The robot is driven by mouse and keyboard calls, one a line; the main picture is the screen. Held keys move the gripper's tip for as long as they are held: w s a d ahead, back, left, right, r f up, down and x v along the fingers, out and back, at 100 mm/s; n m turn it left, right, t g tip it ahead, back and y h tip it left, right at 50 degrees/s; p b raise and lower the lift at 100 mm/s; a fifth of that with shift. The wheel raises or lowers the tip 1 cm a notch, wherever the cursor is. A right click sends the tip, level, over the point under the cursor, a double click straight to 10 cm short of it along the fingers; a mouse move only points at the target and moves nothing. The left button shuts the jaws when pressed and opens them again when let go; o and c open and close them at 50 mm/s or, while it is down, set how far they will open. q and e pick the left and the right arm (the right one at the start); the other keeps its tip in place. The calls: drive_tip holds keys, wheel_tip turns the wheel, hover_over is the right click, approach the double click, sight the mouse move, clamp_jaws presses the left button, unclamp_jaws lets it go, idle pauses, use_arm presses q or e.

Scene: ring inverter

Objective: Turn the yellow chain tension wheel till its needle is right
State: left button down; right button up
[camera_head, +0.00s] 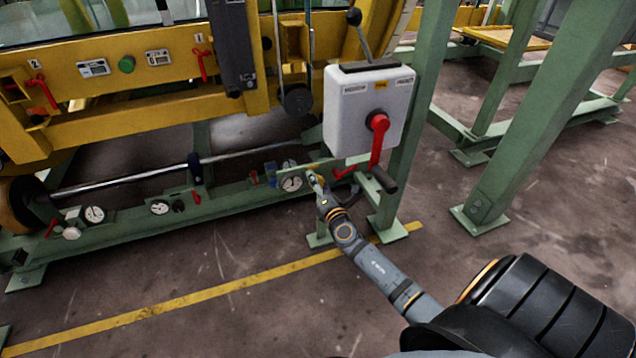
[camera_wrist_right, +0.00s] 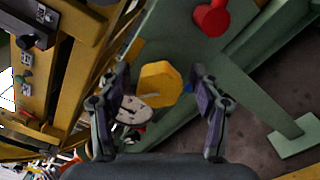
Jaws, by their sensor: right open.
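The yellow chain tension wheel (camera_wrist_right: 160,83) is a faceted knob in the middle of the right wrist view. My right gripper (camera_wrist_right: 160,72) is open, with one finger on each side of the wheel. Gaps show between the fingers and the wheel, so it does not look gripped. A round pale gauge (camera_wrist_right: 134,110) sits beside the wheel, partly covered by it; its needle is too small to read. In the head view the gauge (camera_head: 291,184) is on the green beam, and my right gripper (camera_head: 316,180) reaches it from the lower right, largely hiding the wheel. My left gripper is not in view.
A grey box (camera_head: 350,110) with a red rotary handle (camera_head: 378,140) hangs just above my right gripper. Green posts (camera_head: 412,130) stand close to the right. Other gauges (camera_head: 95,214) and red levers line the green beam (camera_head: 230,200) to the left. The floor in front is clear.

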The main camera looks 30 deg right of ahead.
drive_tip(key=shift+w, duration=0.2)
drive_tip(key=c, duration=1.2)
drive_tip(key=shift+n, duration=1.1)
drive_tip(key=o, duration=1.2)
